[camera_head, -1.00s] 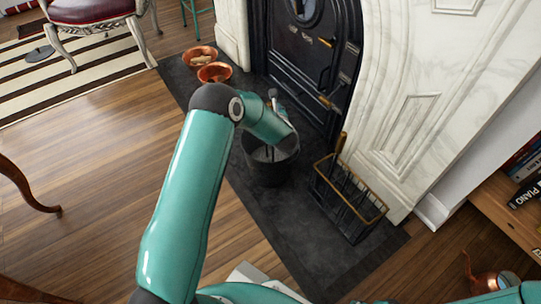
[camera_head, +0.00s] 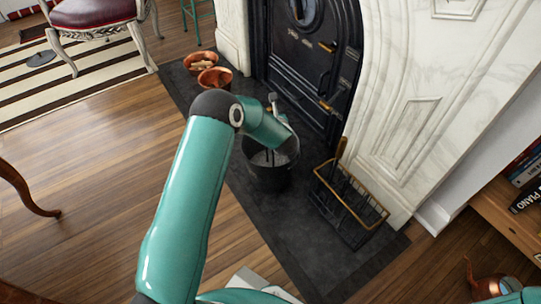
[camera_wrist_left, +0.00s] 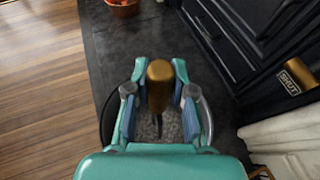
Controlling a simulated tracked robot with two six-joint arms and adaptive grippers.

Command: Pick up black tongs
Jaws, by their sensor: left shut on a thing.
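In the left wrist view, my left gripper (camera_wrist_left: 160,71) is shut on a tool with a rounded golden-brown handle (camera_wrist_left: 159,88). The handle stands between the two fingers, and a dark shaft runs down below it. I cannot tell from its shape whether this tool is the black tongs. A black bucket (camera_head: 268,178) with grey content stands under the gripper on the dark hearth. The bucket's rim also shows around the gripper in the wrist view. My right gripper is not in view.
A black rack with a brass rim (camera_head: 350,207) stands right of the bucket, with a golden-handled tool (camera_head: 341,148) in it. Two copper bowls (camera_head: 215,78) sit at the back left. The black fireplace door (camera_head: 310,60) is close behind. Wooden floor lies free on the left.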

